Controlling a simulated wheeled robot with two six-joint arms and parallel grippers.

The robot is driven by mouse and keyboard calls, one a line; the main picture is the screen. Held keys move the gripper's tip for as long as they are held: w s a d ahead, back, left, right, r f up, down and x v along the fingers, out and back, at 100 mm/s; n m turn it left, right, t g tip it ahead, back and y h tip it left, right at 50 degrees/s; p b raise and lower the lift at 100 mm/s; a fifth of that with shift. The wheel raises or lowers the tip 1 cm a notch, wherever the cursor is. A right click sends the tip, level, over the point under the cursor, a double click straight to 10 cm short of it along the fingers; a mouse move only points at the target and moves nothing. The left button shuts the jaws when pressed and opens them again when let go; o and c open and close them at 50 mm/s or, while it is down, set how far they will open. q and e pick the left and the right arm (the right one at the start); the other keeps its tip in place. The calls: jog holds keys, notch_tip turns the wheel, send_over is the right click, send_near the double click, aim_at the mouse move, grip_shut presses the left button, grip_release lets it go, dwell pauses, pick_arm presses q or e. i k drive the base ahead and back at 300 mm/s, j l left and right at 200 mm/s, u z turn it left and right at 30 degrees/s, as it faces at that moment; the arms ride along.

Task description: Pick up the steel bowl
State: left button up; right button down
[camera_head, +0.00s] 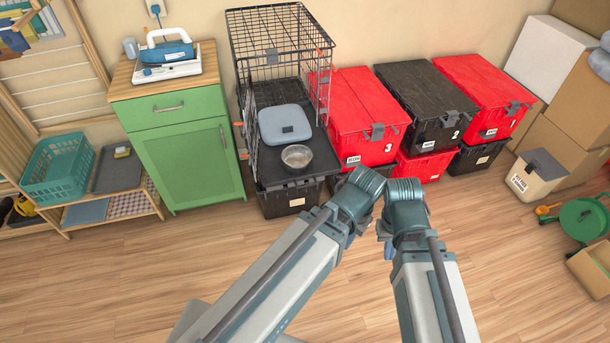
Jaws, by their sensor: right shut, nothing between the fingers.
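The steel bowl (297,157) sits upright on the black surface (325,163) at the open front of the wire cage. It looks empty. My right gripper (388,247) shows only as a small bluish part below the wrist, right of the bowl and apart from it. It is shut and empty, partly hidden by my own arm. My left arm reaches up to just right of the black tote under the bowl, and its fingers are not visible.
Red and black lidded totes (366,103) are stacked to the right. A green cabinet (189,162) stands left. The wooden floor (180,262) in front is mostly clear.

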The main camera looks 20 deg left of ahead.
aim_at(296, 159)
jog(key=j+u, duration=0.1)
jog(key=j, duration=0.35)
jog(key=i+j+u, duration=0.15)
jog(key=j, duration=0.3)
jog(key=j+u, duration=0.1)
jog(key=j, duration=0.4)
jog(key=i+j+u, duration=0.15)
jog(key=j, duration=0.3)
